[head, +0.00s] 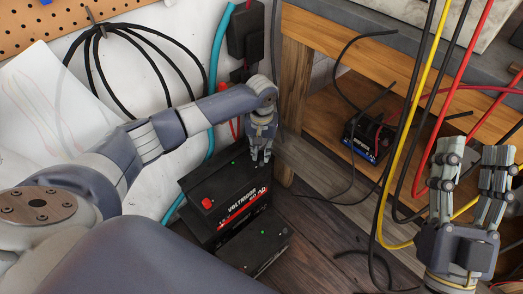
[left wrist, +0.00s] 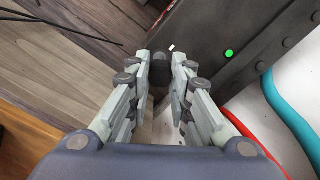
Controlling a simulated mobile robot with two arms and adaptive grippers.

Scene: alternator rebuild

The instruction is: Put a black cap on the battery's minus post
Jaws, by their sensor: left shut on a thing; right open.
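The black battery (head: 228,199), with red and white lettering, stands upright on the floor, a red cap (head: 207,203) on its near left top corner. My left gripper (head: 261,156) is at the far right corner of its top. In the left wrist view, its fingers (left wrist: 160,66) are shut on a small dark round piece, which looks like the black cap (left wrist: 160,55). A white minus mark (left wrist: 171,47) is beside it on the battery top. The minus post is hidden; I cannot tell whether the cap touches it. My right gripper (head: 470,165) is open and empty at the right.
Another black battery (head: 262,247) stands in front. Yellow, red and black cables (head: 407,120) hang between the battery and my right gripper. A wooden bench (head: 294,85) is behind, with a smaller blue-labelled unit (head: 362,147) on its shelf. A teal hose runs along the wall.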

